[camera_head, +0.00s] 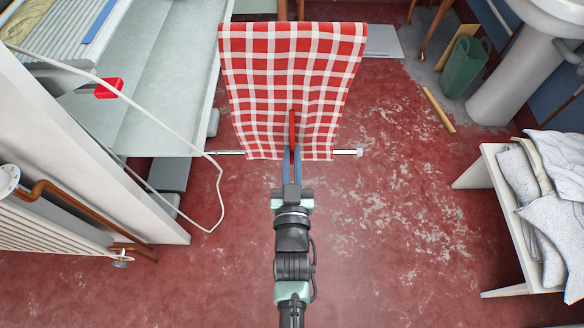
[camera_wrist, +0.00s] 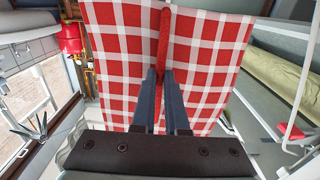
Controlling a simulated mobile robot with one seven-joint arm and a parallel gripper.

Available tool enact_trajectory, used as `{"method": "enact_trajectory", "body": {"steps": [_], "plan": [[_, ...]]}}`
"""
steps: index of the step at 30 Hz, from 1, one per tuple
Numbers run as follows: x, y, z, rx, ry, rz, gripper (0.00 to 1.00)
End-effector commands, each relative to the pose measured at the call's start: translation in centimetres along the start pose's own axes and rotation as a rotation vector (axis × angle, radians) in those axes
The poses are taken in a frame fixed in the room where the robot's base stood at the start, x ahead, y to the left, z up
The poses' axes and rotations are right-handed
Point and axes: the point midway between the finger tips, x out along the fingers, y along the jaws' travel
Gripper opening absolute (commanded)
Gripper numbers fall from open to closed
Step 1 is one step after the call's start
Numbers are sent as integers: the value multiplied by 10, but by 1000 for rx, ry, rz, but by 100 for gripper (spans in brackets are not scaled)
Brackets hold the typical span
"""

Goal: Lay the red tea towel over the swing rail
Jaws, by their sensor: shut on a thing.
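The red and white checked tea towel (camera_head: 255,75) is spread out in the middle of the head view. My gripper (camera_head: 292,150) is shut on it, with a narrow red fold pinched up between the blue fingers. In the wrist view the towel (camera_wrist: 215,60) spreads beyond the fingers (camera_wrist: 164,80) on both sides. The swing rail (camera_head: 345,153) is a thin pale bar with a knob at its right end. It shows on both sides of the towel's near edge, and its middle is hidden by the cloth. I cannot tell whether the towel touches the rail.
The ironer's grey body (camera_head: 140,75) stands at the left, with a red box (camera_head: 109,88) and a looping white cable (camera_head: 217,185). A white panel (camera_head: 95,140) is below it. A white stand with folded linen (camera_head: 545,210) is at the right. Red floor (camera_head: 400,230) between is clear.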

Motion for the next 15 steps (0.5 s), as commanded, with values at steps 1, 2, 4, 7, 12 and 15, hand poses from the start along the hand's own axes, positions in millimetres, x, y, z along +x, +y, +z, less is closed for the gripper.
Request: {"method": "enact_trajectory", "body": {"steps": [1, 2, 4, 7, 12, 15], "plan": [[6, 0, 1, 0, 4, 0, 0], [8, 0, 1, 0, 3, 0, 0], [15, 0, 1, 0, 3, 0, 0], [24, 0, 2, 1, 3, 0, 0], [34, 0, 8, 1, 1, 1, 0], [34, 0, 18, 0, 0, 0, 0]]}}
